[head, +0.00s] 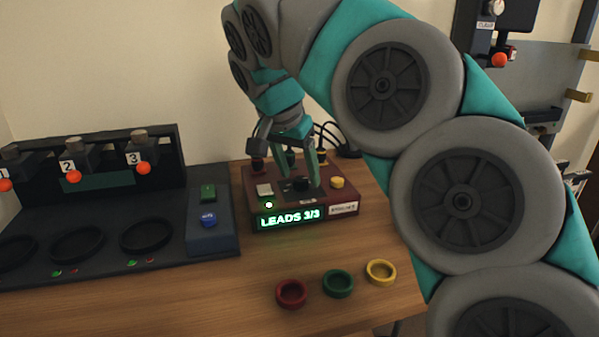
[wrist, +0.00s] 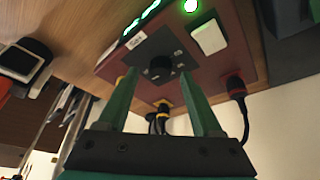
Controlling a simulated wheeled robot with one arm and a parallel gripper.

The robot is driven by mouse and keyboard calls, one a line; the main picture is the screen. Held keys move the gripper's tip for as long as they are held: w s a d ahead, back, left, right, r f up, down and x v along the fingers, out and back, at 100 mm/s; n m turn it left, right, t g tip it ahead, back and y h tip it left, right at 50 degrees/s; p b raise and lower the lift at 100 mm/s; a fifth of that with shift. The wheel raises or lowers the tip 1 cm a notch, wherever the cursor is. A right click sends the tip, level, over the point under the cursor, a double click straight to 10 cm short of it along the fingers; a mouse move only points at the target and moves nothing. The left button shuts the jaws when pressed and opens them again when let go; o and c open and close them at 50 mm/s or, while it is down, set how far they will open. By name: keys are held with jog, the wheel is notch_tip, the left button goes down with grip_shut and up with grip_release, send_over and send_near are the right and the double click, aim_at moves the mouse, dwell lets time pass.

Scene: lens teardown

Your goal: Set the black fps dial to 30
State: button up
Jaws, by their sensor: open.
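The black fps dial (head: 301,184) sits on top of a dark red box (head: 258,190) with a lit green display reading "LEADS 3/3". In the wrist view the dial (wrist: 160,66) is a round black knob on a dark square plate. My gripper (head: 300,170) points down over the box. Its two green fingers stand apart, one on either side of the dial. In the wrist view my gripper (wrist: 160,92) is open, with the dial between and just beyond the fingertips. I cannot tell whether a finger touches it. The dial's setting is not readable.
The box carries a white button (head: 264,190), a yellow button (head: 337,182) and plugged leads at its back. Red (head: 291,293), green (head: 338,283) and yellow (head: 381,272) rings lie on the table in front. A dark station (head: 110,215) with numbered units stands left.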

jog(key=shift+w+d+f, duration=0.1)
jog(key=shift+w+f, duration=0.15)
jog(key=shift+f, duration=0.35)
jog(key=shift+c, duration=0.2)
grip_shut()
